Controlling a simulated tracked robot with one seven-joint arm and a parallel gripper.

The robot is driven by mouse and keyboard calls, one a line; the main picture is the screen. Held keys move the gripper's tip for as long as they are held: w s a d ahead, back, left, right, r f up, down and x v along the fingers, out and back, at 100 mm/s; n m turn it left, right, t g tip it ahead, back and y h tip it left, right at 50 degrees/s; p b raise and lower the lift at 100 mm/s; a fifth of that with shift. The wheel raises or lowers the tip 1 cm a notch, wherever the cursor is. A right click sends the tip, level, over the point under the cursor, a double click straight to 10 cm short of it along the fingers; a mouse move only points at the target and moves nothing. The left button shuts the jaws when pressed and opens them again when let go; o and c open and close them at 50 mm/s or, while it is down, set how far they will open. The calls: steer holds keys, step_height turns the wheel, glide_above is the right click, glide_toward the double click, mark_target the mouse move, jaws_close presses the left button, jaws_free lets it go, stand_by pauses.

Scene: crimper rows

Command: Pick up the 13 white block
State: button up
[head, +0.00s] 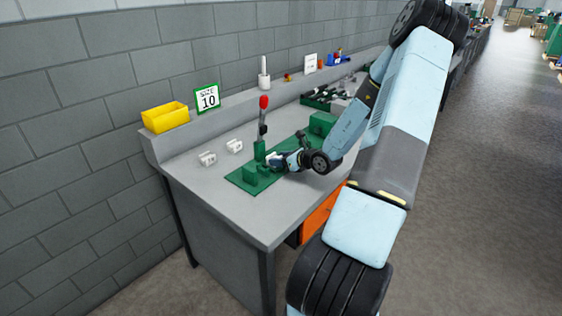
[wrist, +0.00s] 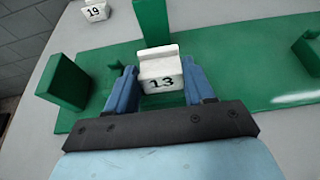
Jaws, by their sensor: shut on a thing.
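The white block marked 13 (wrist: 160,70) sits between the two blue fingers of my gripper (wrist: 160,88) in the wrist view. My gripper is shut on it, with one finger on each side. In the head view my gripper (head: 279,160) is over the green base plate (head: 240,179), by the green post with the red-tipped lever (head: 263,103). The block is small there and partly hidden by the gripper. I cannot tell whether the block touches the plate.
A white block marked 19 (wrist: 95,12) lies on the grey bench to the left. Two white blocks (head: 207,158) (head: 234,146) show there in the head view. A green upright (wrist: 63,80) stands left of my gripper. A yellow bin (head: 165,117) and a size 10 sign (head: 207,98) stand on the back ledge.

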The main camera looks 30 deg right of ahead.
step_height(320, 180, up, 2)
steer(key=shift+r, duration=0.15)
steer(key=s+d+r, duration=0.5)
steer(key=d+r, duration=0.4)
steer(key=d, duration=0.3)
steer(key=shift+d+r, duration=0.25)
steer(key=shift+r, duration=0.1)
